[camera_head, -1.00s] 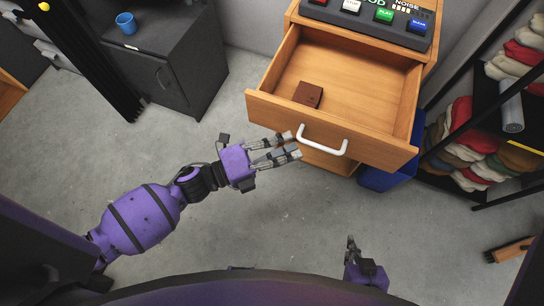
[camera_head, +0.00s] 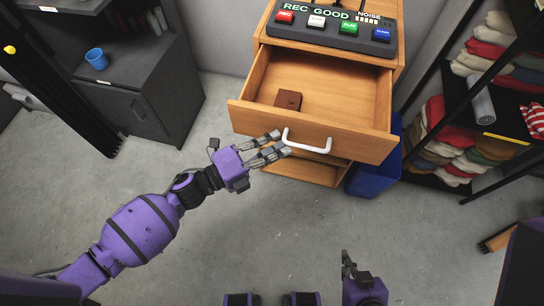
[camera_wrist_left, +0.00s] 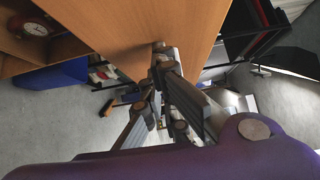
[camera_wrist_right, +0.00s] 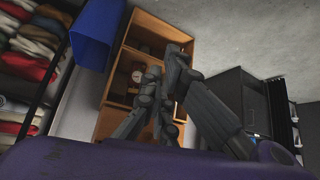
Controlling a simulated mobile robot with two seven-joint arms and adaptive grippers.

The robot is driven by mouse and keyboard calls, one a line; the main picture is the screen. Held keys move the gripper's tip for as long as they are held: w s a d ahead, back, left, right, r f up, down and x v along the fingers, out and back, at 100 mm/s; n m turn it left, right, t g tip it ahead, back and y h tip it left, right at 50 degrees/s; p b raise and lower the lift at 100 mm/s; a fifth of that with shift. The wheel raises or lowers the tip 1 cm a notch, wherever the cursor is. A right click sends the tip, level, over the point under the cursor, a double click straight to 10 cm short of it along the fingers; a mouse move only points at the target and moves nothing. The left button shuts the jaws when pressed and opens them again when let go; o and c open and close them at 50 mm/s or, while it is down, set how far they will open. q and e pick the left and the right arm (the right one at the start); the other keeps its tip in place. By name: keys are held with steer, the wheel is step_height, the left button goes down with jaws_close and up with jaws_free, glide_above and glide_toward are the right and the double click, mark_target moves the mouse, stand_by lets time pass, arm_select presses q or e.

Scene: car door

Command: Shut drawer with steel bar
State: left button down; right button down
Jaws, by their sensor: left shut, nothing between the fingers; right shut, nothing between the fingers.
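A wooden drawer (camera_head: 310,135) stands pulled out of its wooden cabinet (camera_head: 393,72), with a small brown block (camera_head: 288,100) inside. A white steel bar handle (camera_head: 308,147) is on the drawer's front. My left gripper (camera_head: 277,143) is shut and empty, its fingertips close to the left end of the handle; I cannot tell whether they touch. The left wrist view shows the fingers (camera_wrist_left: 168,85) close against the wooden front (camera_wrist_left: 120,30). My right gripper (camera_head: 347,262) is low in front of the drawer, away from it. In the right wrist view its fingers (camera_wrist_right: 165,75) are shut and empty.
A button panel (camera_head: 335,27) sits on the cabinet. A blue bin (camera_head: 374,172) stands to its right, before a black shelf with folded cloths (camera_head: 465,140). A dark cabinet (camera_head: 150,85) with a blue cup (camera_head: 97,60) is at left. The floor in front is clear.

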mark_target(292, 94)
arm_select(q)
steer(key=w+d+b, duration=0.1)
steer(key=w+b, duration=0.1)
steer(key=w, duration=0.4)
steer(key=w+d+b, duration=0.1)
steer(key=w+d, duration=0.1)
steer(key=w, duration=0.4)
steer(key=w+d+b, duration=0.2)
steer(key=w, duration=0.5)
steer(key=shift+d+f+b, duration=0.15)
steer(key=shift+d+b, duration=0.05)
steer(key=shift+b, duration=0.15)
steer(key=shift+w+d, duration=0.2)
steer(key=shift+w, duration=0.4)
steer(key=shift+w+b, duration=0.1)
steer(key=shift+b, duration=0.2)
steer(key=shift+r, duration=0.2)
steer(key=shift+a, duration=0.1)
